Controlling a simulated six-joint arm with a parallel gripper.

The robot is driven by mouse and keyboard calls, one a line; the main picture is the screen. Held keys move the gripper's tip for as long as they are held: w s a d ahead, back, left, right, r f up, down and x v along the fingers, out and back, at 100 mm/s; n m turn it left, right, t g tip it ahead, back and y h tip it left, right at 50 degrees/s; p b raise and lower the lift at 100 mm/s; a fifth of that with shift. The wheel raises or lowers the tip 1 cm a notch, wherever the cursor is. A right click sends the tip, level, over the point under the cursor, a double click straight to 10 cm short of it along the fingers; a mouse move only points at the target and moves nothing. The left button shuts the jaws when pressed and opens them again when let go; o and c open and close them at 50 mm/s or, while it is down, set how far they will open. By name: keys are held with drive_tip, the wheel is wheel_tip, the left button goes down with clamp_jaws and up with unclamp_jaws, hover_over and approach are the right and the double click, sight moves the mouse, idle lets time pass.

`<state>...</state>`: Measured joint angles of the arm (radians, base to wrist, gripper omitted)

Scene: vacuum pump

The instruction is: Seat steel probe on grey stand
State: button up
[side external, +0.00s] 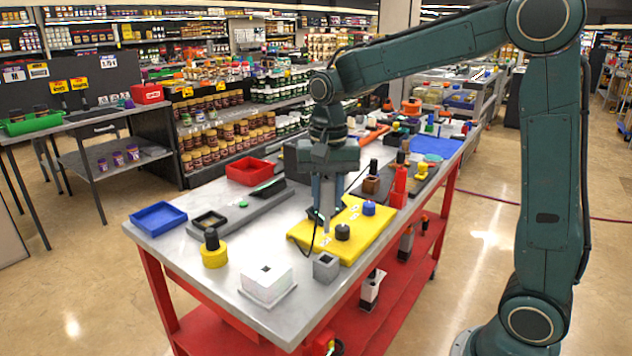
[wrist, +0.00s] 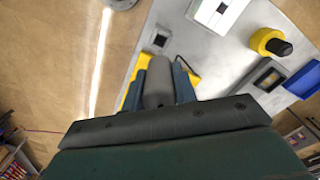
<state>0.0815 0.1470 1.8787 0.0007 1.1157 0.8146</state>
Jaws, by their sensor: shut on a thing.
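My gripper (side external: 325,208) is shut on the steel probe (side external: 327,202), a grey rod pointing down over the yellow mat. In the wrist view the probe (wrist: 158,85) sits between the two blue-grey fingers (wrist: 163,88). The grey stand (side external: 326,266) is a small block with a square opening in its top. It stands on the table, at the mat's front edge, in front of my gripper. In the wrist view the stand (wrist: 159,39) shows beyond the probe, apart from it. The probe's lower tip is hard to make out.
The yellow mat (side external: 300,236) holds a black knob (side external: 342,231) and a blue knob (side external: 369,208). A white block (side external: 266,282) with a square hole stands left of the stand. A yellow cylinder (side external: 214,257) with a black top and a blue tray (side external: 158,218) are farther left. A black cable hangs beside my gripper.

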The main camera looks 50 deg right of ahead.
sight(327, 232)
drive_tip(key=shift+f, duration=0.15)
drive_tip(key=shift+f, duration=2.75)
drive_tip(key=shift+f, duration=2.75)
idle(1.7)
drive_tip(key=o, duration=1.1)
